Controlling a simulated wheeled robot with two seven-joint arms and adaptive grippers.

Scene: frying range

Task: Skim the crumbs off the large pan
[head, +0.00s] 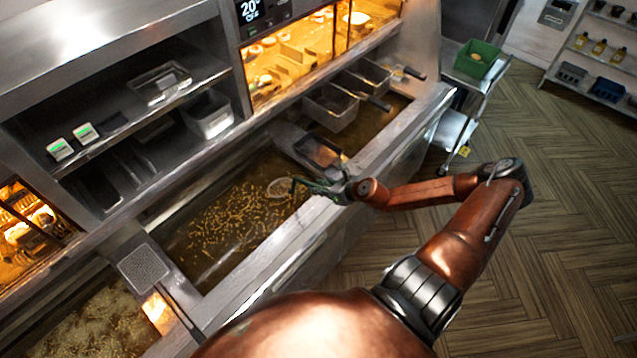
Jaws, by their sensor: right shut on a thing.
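The large pan (185,245) is a wide vat of dark oil sunk in the steel counter. Many golden crumbs (235,222) float in it, mostly across its middle and right part. A skimmer (280,187) with a round, pale mesh head is at the pan's right end, among the edge of the crumbs; I cannot tell whether the mesh is in the oil or just above it. My right gripper (322,186) is over the pan's front right rim and is shut on the skimmer's handle. My left gripper is not in view.
A small steel tray (318,151) sits on the divider right of the pan. Wire baskets (331,108) hang over another vat behind it. A bubbling vat (95,325) is at lower left. A shelf unit (150,130) overhangs the back. A green bin (477,60) stands on a cart.

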